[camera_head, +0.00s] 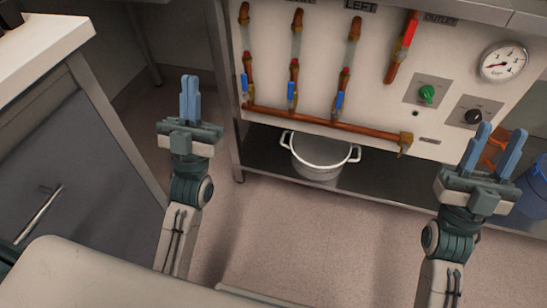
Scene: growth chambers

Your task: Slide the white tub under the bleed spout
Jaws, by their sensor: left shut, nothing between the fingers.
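The white tub (318,173), a round pot with two side handles, stands upright on the dark lower shelf (262,160) under the pipe panel. A horizontal copper pipe (330,124) runs above it and ends at the right in a brass spout (405,143). The tub is left of this spout, not beneath it. My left gripper (190,82) is shut and empty, left of the cabinet and tub. My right gripper (500,133) is open with its blue fingers apart, right of the tub and spout in the picture. Neither gripper touches the tub.
A blue bucket (535,188) and an orange object (494,147), partly hidden, are beside my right gripper. Blue-handled valves (292,94), a red-handled valve (406,42) and a gauge (503,63) are on the panel. A grey counter (60,140) stands left. The shelf between tub and spout looks clear.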

